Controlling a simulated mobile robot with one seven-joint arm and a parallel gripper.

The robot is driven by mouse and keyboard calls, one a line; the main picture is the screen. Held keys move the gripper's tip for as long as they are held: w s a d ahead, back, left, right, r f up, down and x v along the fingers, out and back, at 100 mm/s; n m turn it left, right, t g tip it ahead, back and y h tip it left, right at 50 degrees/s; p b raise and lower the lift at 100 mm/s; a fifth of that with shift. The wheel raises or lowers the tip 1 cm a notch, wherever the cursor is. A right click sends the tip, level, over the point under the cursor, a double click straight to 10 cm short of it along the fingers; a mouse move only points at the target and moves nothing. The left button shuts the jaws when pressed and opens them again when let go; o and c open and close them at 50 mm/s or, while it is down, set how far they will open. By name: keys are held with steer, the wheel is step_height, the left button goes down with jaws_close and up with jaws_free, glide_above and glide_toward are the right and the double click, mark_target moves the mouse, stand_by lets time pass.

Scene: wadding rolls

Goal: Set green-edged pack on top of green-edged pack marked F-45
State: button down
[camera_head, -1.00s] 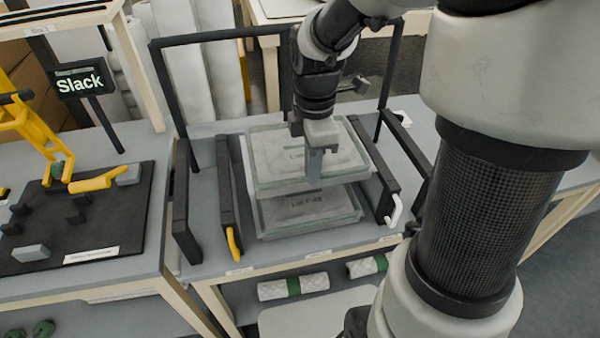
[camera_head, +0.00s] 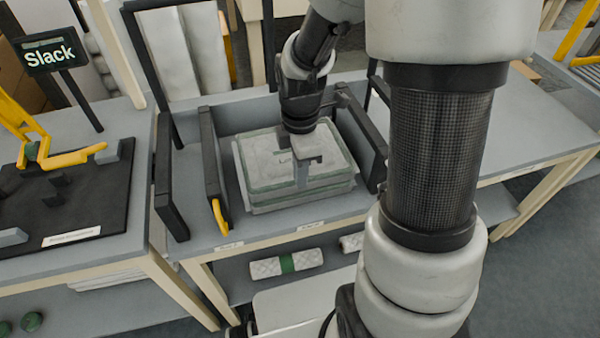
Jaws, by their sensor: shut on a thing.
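The held green-edged pack (camera_head: 262,166) is a flat, pale, rectangular pack with a green border. My gripper (camera_head: 303,178) is shut on it near its front edge, pointing down. The lower green-edged pack (camera_head: 306,197) lies directly beneath on the bench between black frames. Only its front rim shows, and its F-45 mark is hidden now. The two packs look closely aligned with little or no gap. I cannot tell for certain that they touch.
Black upright frames (camera_head: 208,160) flank the packs, one with a yellow handle (camera_head: 220,216). A black mat (camera_head: 70,195) with small parts and a "Slack" sign (camera_head: 50,54) are on the left. A roll (camera_head: 286,264) lies on the shelf below. The bench at right is clear.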

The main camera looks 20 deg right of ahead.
steer(key=shift+f+b, duration=0.3)
steer(key=shift+f, duration=0.15)
steer(key=c, duration=1.8)
jaws_free()
steer(key=shift+c, duration=0.2)
steer(key=shift+r, duration=0.15)
